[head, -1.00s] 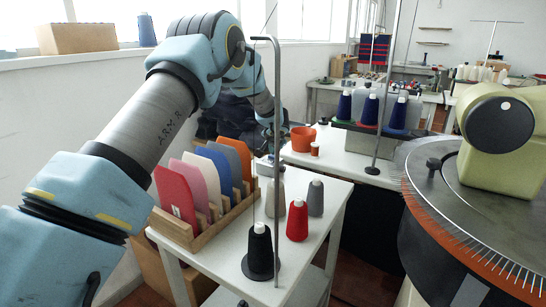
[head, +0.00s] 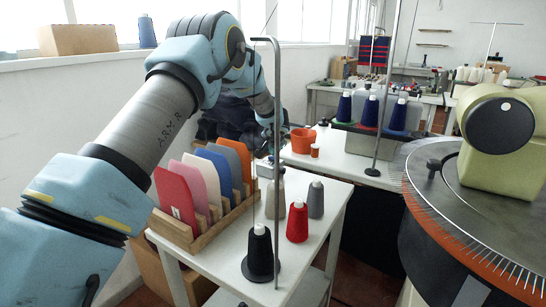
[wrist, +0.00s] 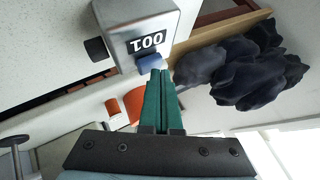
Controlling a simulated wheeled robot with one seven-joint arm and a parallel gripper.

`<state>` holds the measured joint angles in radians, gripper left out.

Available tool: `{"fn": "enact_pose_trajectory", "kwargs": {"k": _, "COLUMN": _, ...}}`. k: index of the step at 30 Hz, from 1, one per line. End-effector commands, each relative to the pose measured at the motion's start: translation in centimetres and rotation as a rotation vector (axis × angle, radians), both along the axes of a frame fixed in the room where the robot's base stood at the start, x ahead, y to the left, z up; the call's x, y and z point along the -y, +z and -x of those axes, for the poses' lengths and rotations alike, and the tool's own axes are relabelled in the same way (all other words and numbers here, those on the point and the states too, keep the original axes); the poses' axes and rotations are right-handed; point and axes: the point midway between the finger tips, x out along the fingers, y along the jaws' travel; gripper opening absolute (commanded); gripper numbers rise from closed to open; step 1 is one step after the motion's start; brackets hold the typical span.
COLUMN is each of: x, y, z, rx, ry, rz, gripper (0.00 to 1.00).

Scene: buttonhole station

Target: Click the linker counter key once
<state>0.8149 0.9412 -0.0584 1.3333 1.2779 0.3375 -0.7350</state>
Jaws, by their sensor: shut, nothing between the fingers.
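The linker counter (wrist: 135,35) is a grey box in the wrist view. My gripper (wrist: 159,76) has green fingers, closed together and empty. Their tips are right at the blue key and overlap its edge in the picture; I cannot tell whether they press it.
A wooden rack of coloured panels (head: 185,237) stands below my arm. Yarn cones (head: 297,222) and a thin pole (head: 277,120) stand on the white table (head: 325,240). An orange pot (head: 303,139) is behind. The round linking machine (head: 430,215) is at right. Dark cloth (wrist: 240,65) lies beside the counter.

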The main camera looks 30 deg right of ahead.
Motion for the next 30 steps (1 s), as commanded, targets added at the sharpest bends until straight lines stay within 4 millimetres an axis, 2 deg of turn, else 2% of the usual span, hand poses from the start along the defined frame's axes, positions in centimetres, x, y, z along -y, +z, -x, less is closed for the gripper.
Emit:
{"fn": "enact_pose_trajectory", "kwargs": {"k": 6, "x": 0.0, "y": 1.3, "z": 0.0, "rx": 0.000, "ry": -0.001, "rz": 0.001, "gripper": 0.00}}
{"fn": "enact_pose_trajectory", "kwargs": {"k": 19, "x": 0.0, "y": 1.7, "z": 0.0, "rx": 0.001, "ry": 0.000, "rz": 0.001, "gripper": 0.00}}
{"fn": "enact_pose_trajectory", "kwargs": {"k": 30, "x": 0.0, "y": 5.1, "z": 0.0, "rx": 0.001, "ry": 0.000, "rz": 0.001, "gripper": 0.00}}
